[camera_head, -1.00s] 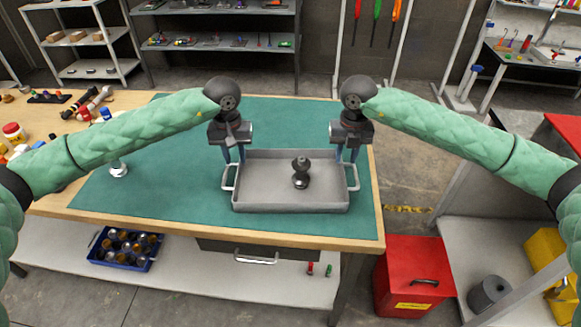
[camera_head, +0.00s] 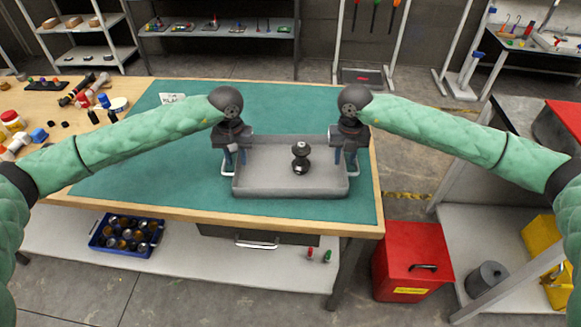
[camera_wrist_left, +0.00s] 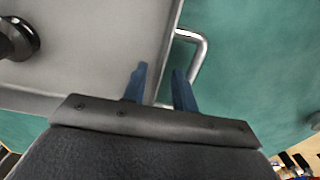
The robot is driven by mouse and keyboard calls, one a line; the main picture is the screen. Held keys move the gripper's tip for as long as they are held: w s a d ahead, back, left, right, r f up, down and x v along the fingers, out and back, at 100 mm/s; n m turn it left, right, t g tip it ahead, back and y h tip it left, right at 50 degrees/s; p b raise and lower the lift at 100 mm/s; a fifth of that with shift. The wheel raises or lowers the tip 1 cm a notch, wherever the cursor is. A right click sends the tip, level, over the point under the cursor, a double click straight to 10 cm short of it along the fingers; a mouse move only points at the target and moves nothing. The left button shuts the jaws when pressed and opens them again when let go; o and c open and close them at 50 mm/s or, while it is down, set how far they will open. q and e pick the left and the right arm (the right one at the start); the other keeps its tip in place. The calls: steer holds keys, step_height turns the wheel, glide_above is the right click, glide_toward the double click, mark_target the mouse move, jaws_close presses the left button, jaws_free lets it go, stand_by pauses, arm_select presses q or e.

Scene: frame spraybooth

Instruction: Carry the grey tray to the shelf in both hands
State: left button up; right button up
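The grey tray (camera_head: 290,187) lies on the green mat of the workbench. A dark knobbed object (camera_head: 300,158) stands inside it, and part of that object shows in the left wrist view (camera_wrist_left: 18,38). My left gripper (camera_head: 234,158) is at the tray's left handle (camera_head: 227,171). In the left wrist view its blue fingers (camera_wrist_left: 161,82) are apart, one on each side of the tray's side wall, with the metal handle (camera_wrist_left: 203,45) beside them. My right gripper (camera_head: 345,158) is at the right handle (camera_head: 353,171), fingers pointing down and seemingly apart. The wrists hide part of both handles.
The green mat (camera_head: 140,180) is clear around the tray. Jars and tools lie at the bench's left end. A grey shelf unit (camera_head: 220,35) with small items stands behind. A red bin (camera_head: 412,265) stands on the floor right of the bench, near a side stand (camera_head: 480,235).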

arm_select(q)
steer(key=shift+f, duration=0.7)
arm_select(e)
steer(key=shift+f, duration=0.7)
arm_select(q)
jaws_close()
arm_select(e)
jaws_close()
arm_select(q)
steer(key=shift+r, duration=0.1)
arm_select(e)
steer(key=shift+r, duration=0.1)
